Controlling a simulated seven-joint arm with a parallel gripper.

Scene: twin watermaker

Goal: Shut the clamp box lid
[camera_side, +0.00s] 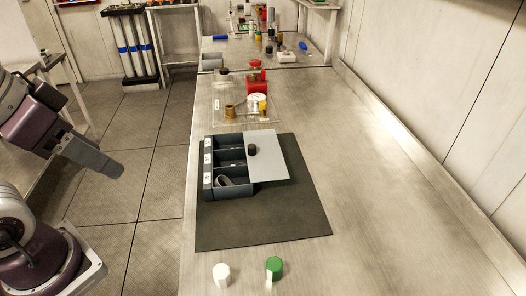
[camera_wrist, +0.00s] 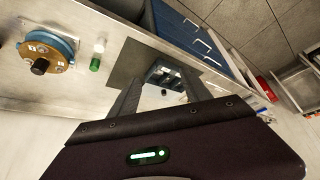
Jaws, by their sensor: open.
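The clamp box (camera_side: 235,191) is a dark grey box with several compartments and white labels on its left side. It sits on a dark mat (camera_side: 270,222). Its pale grey lid (camera_side: 272,165) with a black knob (camera_side: 252,149) lies off to the right, and the compartments show open. A ring-like dark part lies in the nearest compartment. My gripper (camera_side: 117,169) is left of the bench, above the floor and well apart from the box. In the wrist view my gripper (camera_wrist: 163,84) is open and empty, with the small, distant box (camera_wrist: 160,73) showing between its fingers.
A white cap (camera_side: 221,274) and a green cap (camera_side: 274,268) stand at the bench's near end. Beyond the box are a clear tray (camera_side: 222,117) with small parts and a red item (camera_side: 256,84). The bench right of the mat is clear, up to the wall.

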